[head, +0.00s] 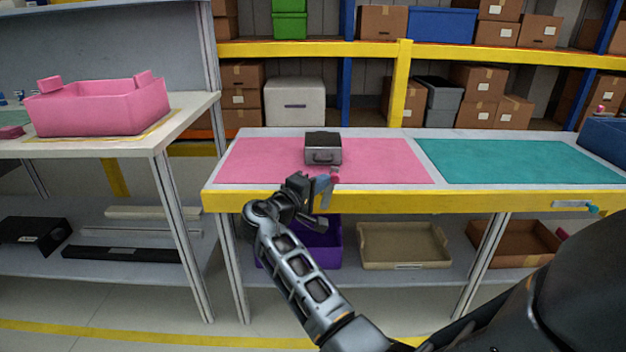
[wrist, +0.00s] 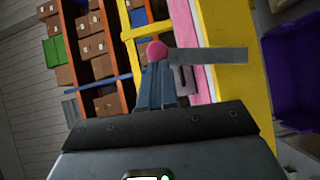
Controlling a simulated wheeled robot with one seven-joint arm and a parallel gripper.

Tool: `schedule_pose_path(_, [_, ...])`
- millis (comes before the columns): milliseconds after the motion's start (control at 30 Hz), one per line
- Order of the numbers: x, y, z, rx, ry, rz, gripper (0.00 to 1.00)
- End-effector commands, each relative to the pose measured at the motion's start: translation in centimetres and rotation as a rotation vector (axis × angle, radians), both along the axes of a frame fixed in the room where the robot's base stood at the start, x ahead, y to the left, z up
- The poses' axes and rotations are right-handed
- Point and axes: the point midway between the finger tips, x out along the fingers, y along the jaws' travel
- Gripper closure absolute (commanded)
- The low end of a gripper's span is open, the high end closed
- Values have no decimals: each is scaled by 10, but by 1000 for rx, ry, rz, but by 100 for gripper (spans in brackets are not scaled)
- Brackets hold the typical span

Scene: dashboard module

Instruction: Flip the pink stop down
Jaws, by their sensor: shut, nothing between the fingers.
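The pink stop has a round pink knob (head: 335,179) at the front edge of the table, by the pink mat. In the wrist view its knob (wrist: 157,50) is at the tips of my fingers, and a flat grey bar (wrist: 215,56) runs from beside it across the yellow edge. My gripper (head: 327,184) is shut and empty, right at the knob. It also shows in the wrist view (wrist: 155,72). I cannot tell whether the fingers touch the knob. The arm and fingers hide much of the stop in the head view.
A grey metal box (head: 323,150) with a handle stands on the pink mat (head: 385,163) behind the stop. A similar stop with a teal knob (head: 592,209) is at the right of the yellow edge (head: 450,201). A purple bin (head: 325,240) sits below.

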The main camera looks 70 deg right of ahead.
Motion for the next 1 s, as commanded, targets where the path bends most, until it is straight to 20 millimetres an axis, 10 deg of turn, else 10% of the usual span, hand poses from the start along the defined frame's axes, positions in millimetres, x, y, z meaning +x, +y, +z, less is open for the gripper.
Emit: schedule_pose_path(1000, [-90, -37, -34, 368, -890, -3, 100])
